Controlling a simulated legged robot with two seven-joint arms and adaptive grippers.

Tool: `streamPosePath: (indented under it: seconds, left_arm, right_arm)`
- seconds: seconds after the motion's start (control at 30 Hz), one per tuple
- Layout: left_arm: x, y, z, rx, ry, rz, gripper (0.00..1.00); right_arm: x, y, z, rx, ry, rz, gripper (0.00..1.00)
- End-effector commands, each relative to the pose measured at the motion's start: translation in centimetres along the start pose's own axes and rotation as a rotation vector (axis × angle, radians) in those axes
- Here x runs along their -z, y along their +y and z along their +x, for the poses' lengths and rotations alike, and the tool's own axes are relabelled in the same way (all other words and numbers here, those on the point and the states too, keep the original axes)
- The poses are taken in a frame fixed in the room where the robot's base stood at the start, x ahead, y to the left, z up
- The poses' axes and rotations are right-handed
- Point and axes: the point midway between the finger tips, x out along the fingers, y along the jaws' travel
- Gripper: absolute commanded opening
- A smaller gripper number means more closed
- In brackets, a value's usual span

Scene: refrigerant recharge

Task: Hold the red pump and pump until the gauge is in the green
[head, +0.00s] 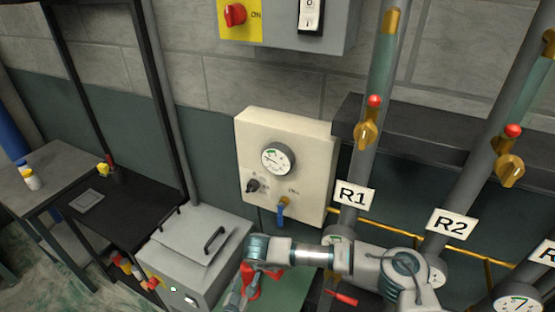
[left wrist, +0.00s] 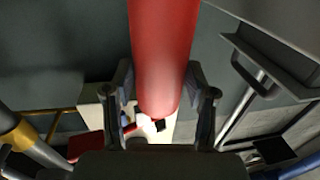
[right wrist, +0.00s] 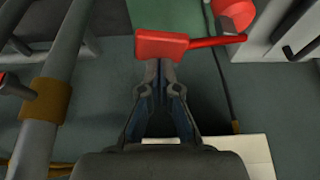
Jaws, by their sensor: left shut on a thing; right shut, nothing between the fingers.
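The red pump (left wrist: 162,60) is a smooth red cylinder between the fingers of my left gripper (left wrist: 162,100), which is shut on it. In the head view my left gripper (head: 250,282) shows low in the middle, with red (head: 248,290) at its fingers. The pump's lower end is partly hidden. My right gripper (right wrist: 160,72) is shut and empty in the right wrist view. A red handle (right wrist: 165,45) lies just beyond its fingertips; I cannot tell if they touch. The round gauge (head: 278,160) is on the cream panel (head: 305,140); its needle is too small to read.
Grey pipes marked R1 (head: 352,196) and R2 (head: 452,225) carry yellow valves (head: 366,133) on the right. A grey lidded box (head: 195,240) stands left of my left gripper. A dark table (head: 110,215) is farther left. A switch box (head: 285,20) hangs above.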

Motion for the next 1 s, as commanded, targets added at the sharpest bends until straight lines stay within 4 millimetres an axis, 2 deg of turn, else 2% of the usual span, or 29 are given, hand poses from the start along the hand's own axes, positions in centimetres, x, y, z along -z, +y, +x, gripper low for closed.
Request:
streamPosePath:
  seconds: [0.23, 1.0]
  left_arm:
    - [0.1, 0.0, 0.0, 0.0, 0.002, 0.0, 0.0]
    - [0.1, 0.0, 0.0, -0.001, 0.003, 0.0, 0.0]
  right_arm:
    - [-0.2, 0.0, 0.3, 0.0, -0.001, 0.0, 0.0]
    - [-1.4, 0.0, 3.2, 0.0, -0.001, 0.0, 0.0]
